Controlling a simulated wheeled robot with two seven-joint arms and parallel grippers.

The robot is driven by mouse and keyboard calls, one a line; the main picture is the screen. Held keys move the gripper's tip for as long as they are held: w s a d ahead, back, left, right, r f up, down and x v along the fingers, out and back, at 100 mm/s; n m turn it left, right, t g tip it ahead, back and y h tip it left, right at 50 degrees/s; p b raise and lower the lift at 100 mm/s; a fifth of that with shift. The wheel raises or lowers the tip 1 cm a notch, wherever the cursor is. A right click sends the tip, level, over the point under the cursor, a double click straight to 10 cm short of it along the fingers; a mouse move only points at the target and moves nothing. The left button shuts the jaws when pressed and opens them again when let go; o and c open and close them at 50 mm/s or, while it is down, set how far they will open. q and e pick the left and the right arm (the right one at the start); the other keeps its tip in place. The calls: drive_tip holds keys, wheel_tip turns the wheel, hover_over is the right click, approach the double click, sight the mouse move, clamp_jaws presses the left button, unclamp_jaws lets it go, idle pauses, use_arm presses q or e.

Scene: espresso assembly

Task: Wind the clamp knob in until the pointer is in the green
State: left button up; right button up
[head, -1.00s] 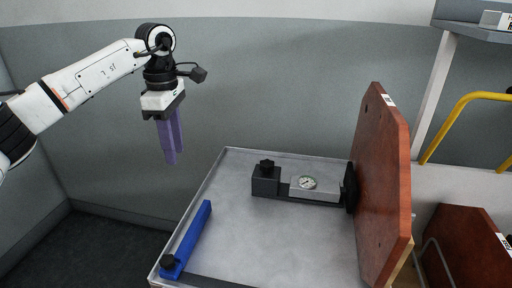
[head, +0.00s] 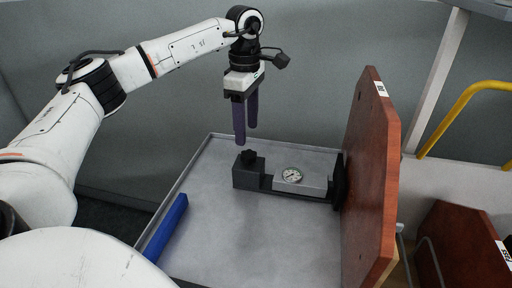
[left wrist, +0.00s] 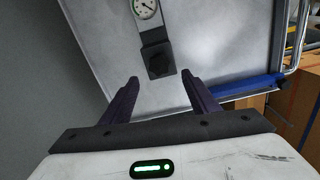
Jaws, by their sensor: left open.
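The clamp (head: 265,184) lies on the grey metal tray, with a dark block at its left end and a black pad at its right end against a brown board. Its black clamp knob (head: 248,156) sits on top of the dark block; it also shows in the left wrist view (left wrist: 159,66). My right gripper is not in view.
The tall brown board (head: 368,175) stands upright at the tray's right. A blue bar (head: 165,228) lies along the tray's left edge. The tray (head: 265,240) is bare in front of the clamp. A yellow rail (head: 445,120) is at the far right.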

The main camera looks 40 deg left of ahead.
sight(248, 154)
use_arm(q)
wheel_tip(248, 154, down, 7)
drive_tip(key=shift+w+d+f, duration=0.1)
drive_tip(key=shift+f, duration=0.05)
drive_tip(key=c, duration=1)
drive_tip(key=shift+m+p, duration=0.4)
drive_tip(key=shift+m, duration=0.1)
drive_tip(key=shift+c, duration=0.2)
drive_tip(key=shift+m, duration=0.3)
drive_tip(key=o, duration=1)
drive_tip(key=shift+o, duration=0.2)
wheel_tip(248, 154, up, 10)
drive_tip(key=shift+r, duration=0.2)
